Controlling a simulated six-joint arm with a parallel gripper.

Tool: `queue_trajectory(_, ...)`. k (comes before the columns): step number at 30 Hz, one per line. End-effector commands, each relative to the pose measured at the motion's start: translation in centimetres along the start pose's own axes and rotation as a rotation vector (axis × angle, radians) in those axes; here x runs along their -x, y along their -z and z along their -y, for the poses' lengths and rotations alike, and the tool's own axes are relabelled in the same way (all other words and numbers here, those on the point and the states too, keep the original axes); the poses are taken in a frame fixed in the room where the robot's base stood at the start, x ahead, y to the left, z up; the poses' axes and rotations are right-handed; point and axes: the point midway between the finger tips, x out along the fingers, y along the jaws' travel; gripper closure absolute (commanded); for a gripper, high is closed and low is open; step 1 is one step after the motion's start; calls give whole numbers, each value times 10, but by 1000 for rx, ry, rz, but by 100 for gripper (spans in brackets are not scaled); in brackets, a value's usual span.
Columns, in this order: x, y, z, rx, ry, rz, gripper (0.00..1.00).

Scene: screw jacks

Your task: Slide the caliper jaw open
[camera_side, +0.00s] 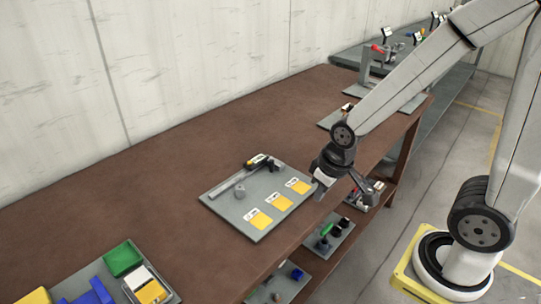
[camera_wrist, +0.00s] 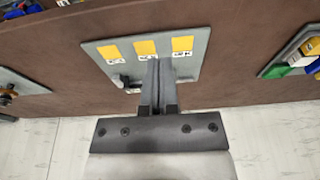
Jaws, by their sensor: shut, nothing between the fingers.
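The caliper (camera_side: 242,177) lies on a grey board (camera_side: 213,197) on the brown bench, a grey bar with a dark and yellow part at its right end. My gripper (camera_side: 322,186) hangs by the board's right edge, apart from the caliper. Its fingers (camera_wrist: 159,68) are together and empty in the wrist view.
The board carries a small grey cylinder (camera_side: 240,190) and three yellow labelled patches (camera_side: 279,203). A tray with green, blue and yellow blocks (camera_side: 123,259) stands at the front left. Fixtures sit on a lower shelf (camera_side: 328,237). The bench behind the board is clear.

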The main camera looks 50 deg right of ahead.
Motion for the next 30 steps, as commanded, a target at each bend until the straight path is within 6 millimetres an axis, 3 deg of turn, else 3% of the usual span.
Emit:
queue_trajectory(2,0,0,0,0,0,0,100)
queue_trajectory(3,0,0,0,0,0,0,94)
queue_trajectory(8,0,4,-1,-3,-1,1,43)
queue_trajectory(9,0,6,-1,-5,-1,3,39)
queue_trajectory(17,-6,46,-11,-35,-7,30,39)
queue_trajectory(30,-34,145,-50,-120,-21,106,39)
